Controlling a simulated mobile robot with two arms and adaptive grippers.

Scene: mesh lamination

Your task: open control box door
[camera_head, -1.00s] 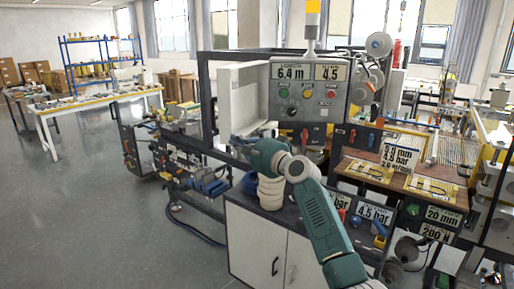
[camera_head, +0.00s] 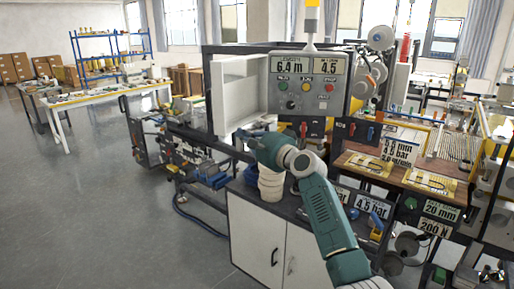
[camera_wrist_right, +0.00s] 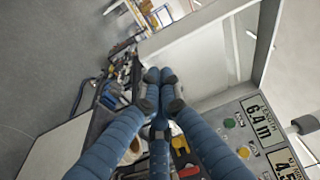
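The control box (camera_head: 308,115) is a grey panel with readouts of 6.4 m and 4.5 and coloured buttons. At its left is a white, framed panel (camera_head: 238,88), standing out from the box like an open door or shallow casing; which it is, I cannot tell. It also shows in the right wrist view (camera_wrist_right: 190,48). My right gripper (camera_head: 243,137) is at this panel's lower edge. In the right wrist view its blue fingers (camera_wrist_right: 159,76) converge with tips together, beside the panel's lower left end. I see nothing between them; contact is unclear. My left gripper is out of view.
A white cabinet (camera_head: 258,235) with a dark top stands below the control box, with stacked cream cups (camera_head: 270,185) on it. Machinery with cables (camera_head: 185,150) lies to the left. A dark frame upright stands by the white panel. Open floor (camera_head: 75,215) lies at left.

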